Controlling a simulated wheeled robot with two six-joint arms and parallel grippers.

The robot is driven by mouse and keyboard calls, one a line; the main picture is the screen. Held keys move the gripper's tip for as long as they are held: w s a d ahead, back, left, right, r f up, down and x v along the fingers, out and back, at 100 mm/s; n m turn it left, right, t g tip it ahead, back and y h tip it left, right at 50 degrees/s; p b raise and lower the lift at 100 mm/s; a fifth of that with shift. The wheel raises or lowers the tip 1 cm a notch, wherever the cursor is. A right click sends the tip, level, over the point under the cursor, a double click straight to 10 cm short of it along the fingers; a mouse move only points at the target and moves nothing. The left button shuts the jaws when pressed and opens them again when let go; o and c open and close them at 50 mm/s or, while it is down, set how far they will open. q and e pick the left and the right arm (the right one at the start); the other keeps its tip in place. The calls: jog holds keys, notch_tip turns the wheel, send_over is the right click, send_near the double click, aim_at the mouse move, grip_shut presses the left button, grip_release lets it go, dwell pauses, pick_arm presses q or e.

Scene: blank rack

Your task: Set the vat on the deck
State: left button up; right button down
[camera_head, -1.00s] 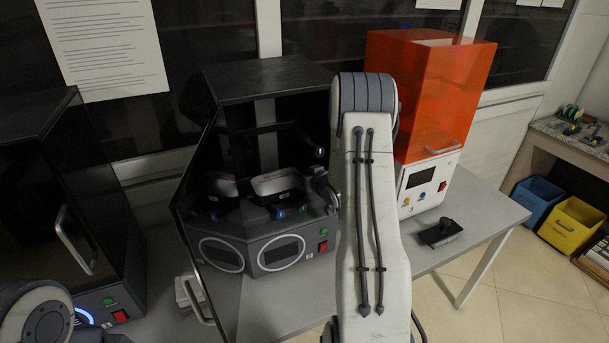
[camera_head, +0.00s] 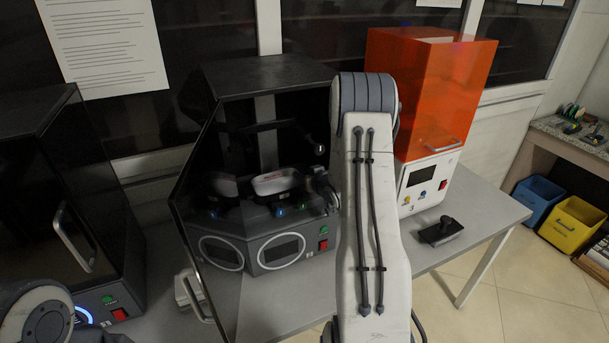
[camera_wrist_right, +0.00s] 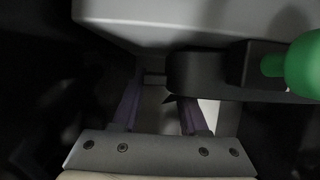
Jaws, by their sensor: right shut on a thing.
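The vat (camera_head: 275,182) is a shallow white tray inside the dark-hooded machine, low over its base. Its pale underside or wall (camera_wrist_right: 150,20) fills the top of the right wrist view. My right gripper (camera_head: 318,187) is at the vat's right end, shut on it, and mostly hidden behind my forearm; its purple fingers (camera_wrist_right: 158,84) show in the right wrist view. My left gripper is out of view.
Blue and green knobs (camera_head: 279,211) stand at the deck's front. A green knob (camera_wrist_right: 303,65) is close to my right fingers. The open dark door (camera_head: 198,215) is at the left. An orange-covered machine (camera_head: 430,95) and a black tool (camera_head: 440,232) are at the right.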

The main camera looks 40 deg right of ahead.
jog(key=shift+c, duration=1.8)
grip_release()
jog(key=b+v, duration=0.2)
jog(key=v, duration=0.8)
jog(key=shift+s, duration=0.25)
jog(key=shift+a, duration=0.2)
